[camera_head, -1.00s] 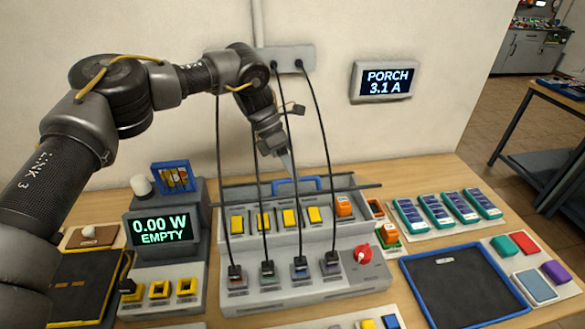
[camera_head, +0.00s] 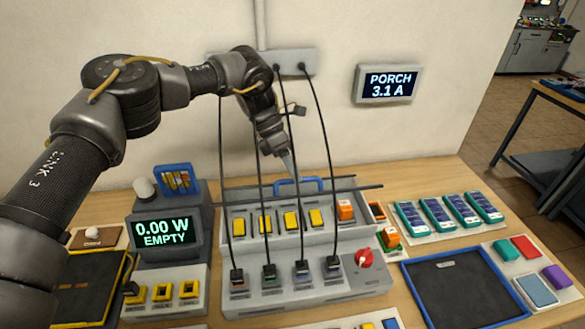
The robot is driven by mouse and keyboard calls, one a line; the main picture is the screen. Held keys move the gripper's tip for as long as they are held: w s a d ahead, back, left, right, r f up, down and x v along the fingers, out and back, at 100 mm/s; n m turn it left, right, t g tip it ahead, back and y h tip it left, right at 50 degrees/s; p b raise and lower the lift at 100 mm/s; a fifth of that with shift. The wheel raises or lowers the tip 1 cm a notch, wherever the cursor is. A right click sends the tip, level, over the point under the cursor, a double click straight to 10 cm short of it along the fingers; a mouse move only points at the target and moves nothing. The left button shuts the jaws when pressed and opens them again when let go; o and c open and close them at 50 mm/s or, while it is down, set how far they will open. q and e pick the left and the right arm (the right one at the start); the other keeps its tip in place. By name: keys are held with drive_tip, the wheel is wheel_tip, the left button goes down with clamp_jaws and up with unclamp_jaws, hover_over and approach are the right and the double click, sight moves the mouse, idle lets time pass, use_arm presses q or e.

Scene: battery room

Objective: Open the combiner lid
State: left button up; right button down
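The grey combiner box (camera_head: 306,291) stands on the wooden bench in the middle. Its upper panel holds several yellow switches and an orange one (camera_head: 346,209). Several black cables plug into its front row, and a red knob (camera_head: 364,259) sits at its right. A blue handle (camera_head: 313,184) stands at the back edge, by a long dark lid edge (camera_head: 352,188). The lid's exact angle is hard to tell. My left gripper (camera_head: 288,163) points down at the handle, its tip just in front of or touching it. Its fingers overlap from this angle. My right gripper is out of view.
Cables hang from a wall socket (camera_head: 293,62) close to my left gripper. A meter reading 0.00 W EMPTY (camera_head: 166,232) stands left of the box. A blue-rimmed tray (camera_head: 406,280) and several teal modules (camera_head: 438,215) lie to the right.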

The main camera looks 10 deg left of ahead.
use_arm(q)
drive_tip(key=shift+s+r, duration=0.1)
drive_tip(key=shift+w+a+r, duration=0.1)
drive_tip(key=shift+w+r, duration=0.05)
drive_tip(key=shift+w, duration=0.05)
drive_tip(key=b+v, duration=0.1)
drive_tip(key=v, duration=0.9)
drive_tip(key=shift+r, duration=0.15)
